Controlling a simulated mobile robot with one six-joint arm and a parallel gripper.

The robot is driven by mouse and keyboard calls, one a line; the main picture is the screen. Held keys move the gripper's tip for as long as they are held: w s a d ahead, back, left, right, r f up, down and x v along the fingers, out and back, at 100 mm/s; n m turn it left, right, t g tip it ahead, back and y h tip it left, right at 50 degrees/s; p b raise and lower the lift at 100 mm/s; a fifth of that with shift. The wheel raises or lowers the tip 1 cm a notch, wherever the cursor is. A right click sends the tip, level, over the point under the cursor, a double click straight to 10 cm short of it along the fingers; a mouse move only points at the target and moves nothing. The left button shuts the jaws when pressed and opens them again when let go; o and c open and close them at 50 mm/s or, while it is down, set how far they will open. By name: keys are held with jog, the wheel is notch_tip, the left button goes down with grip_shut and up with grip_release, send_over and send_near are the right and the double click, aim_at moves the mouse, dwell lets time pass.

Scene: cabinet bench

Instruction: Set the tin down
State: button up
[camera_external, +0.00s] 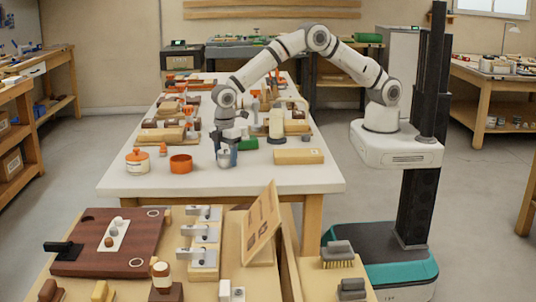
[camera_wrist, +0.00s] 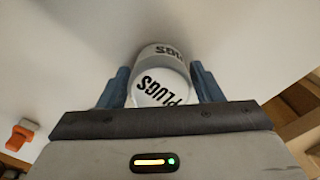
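The tin (camera_wrist: 163,82) is a pale grey can with dark PLUGS lettering on its side and end. In the wrist view it sits between the two blue fingers of my gripper (camera_wrist: 161,88), which appear closed against its sides. In the external view my gripper (camera_external: 226,154) points down over the front part of the white table, with the small grey tin (camera_external: 224,159) between its fingers. The tin is at or just above the tabletop; I cannot tell whether it touches.
A tan block (camera_external: 299,156) lies to the right, and a green cylinder (camera_external: 248,144) lies close behind. The tabletop in front is clear.

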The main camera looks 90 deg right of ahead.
aim_at(226, 151)
jog(key=shift+o, duration=1.3)
jog(key=shift+r, duration=0.15)
notch_tip(226, 151, up, 12)
jog(key=s+d+r+m, duration=0.2)
jog(key=s+d+r, duration=0.5)
jog(key=d+r, duration=0.15)
jog(key=s+d+r+m+t, duration=0.1)
jog(key=s+d+r+m, duration=0.2)
jog(key=s+d, duration=0.5)
jog(key=s+d+f+m, duration=0.1)
jog(key=s+d+m, duration=0.1)
jog(key=s, duration=0.9)
jog(key=s+d+f+m+t, duration=0.1)
jog(key=s+d, duration=0.4)
jog(key=s, duration=0.6)
jog(key=shift+s+d+f+m+t, duration=0.3)
jog(key=shift+s+f+m, duration=0.05)
jog(key=shift+f+m, duration=0.15)
